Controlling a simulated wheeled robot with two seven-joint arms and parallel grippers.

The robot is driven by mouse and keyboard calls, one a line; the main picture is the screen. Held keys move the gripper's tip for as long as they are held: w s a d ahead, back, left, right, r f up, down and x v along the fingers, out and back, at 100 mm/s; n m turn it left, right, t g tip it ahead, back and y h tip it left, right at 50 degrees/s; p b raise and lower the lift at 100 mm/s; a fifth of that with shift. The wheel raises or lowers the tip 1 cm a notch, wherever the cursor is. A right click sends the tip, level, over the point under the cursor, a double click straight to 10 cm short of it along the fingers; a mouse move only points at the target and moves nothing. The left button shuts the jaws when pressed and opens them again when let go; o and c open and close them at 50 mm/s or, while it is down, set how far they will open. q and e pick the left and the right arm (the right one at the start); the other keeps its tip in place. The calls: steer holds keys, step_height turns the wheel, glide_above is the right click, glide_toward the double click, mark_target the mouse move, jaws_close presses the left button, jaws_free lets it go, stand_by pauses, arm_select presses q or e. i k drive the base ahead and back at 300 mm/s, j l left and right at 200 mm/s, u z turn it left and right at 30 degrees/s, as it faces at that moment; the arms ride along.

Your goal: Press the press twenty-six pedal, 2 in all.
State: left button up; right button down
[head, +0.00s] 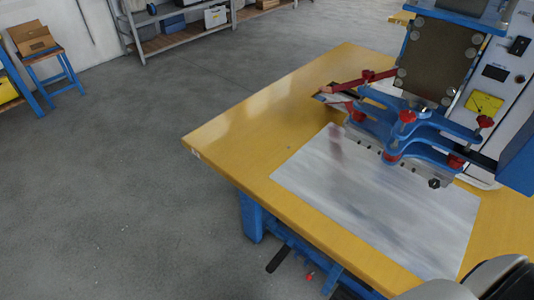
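The press (440,60) stands at the back right of a yellow-topped table (230,128). Under the table's front edge, low in the view, are a black pedal-like part (278,259) and a small red knob (309,277); I cannot tell for sure that the black part is the pedal. I see no number label that I can read. Neither of my grippers is in view.
A grey metal sheet (370,200) covers much of the tabletop. Blue table legs (250,218) stand below. The grey floor (120,190) at the left is clear. A blue stool with a cardboard box (32,40) and a shelf rack (178,36) stand at the back.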

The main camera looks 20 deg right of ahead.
mark_target(279, 256)
steer(key=z, duration=0.85)
